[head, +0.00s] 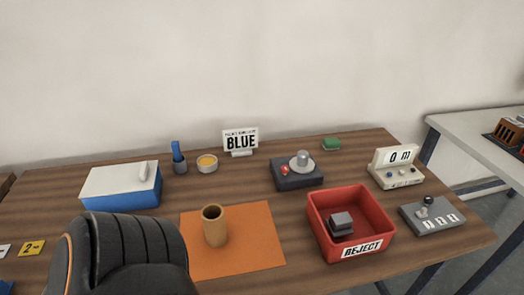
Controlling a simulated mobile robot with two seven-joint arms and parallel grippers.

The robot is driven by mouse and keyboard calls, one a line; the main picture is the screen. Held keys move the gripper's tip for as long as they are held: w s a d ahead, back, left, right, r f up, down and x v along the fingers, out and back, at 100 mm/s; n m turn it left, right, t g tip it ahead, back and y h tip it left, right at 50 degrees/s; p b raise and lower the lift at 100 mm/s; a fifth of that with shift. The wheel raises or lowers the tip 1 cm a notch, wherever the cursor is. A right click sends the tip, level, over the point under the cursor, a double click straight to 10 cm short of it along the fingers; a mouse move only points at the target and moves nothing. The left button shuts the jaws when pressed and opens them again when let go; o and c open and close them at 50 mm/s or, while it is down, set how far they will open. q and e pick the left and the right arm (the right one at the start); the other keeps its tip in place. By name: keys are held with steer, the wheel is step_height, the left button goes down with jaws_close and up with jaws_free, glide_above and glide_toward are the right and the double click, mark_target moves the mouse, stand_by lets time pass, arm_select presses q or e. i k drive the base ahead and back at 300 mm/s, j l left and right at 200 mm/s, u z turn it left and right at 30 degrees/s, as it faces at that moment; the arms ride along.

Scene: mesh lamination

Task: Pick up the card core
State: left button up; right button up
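The card core (215,226), a tan cardboard tube with an open top, stands upright on an orange mat (258,250) near the front of the wooden table. It looks hollow, with a dark inside. Nothing holds it. Neither my left nor my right gripper shows in the head view. A large black ribbed shape at the lower left hides the table's front there and the mat's front left corner.
A red REJECT bin (374,226) with a grey block (340,223) stands right of the mat. A blue-and-white box (122,188) is at left. Behind are a yellow-filled bowl (207,163), a BLUE sign (240,141) and a dark device (297,176). Bare table lies between mat and bin.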

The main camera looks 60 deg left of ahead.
mark_target(212, 215)
steer(key=u, duration=2.15)
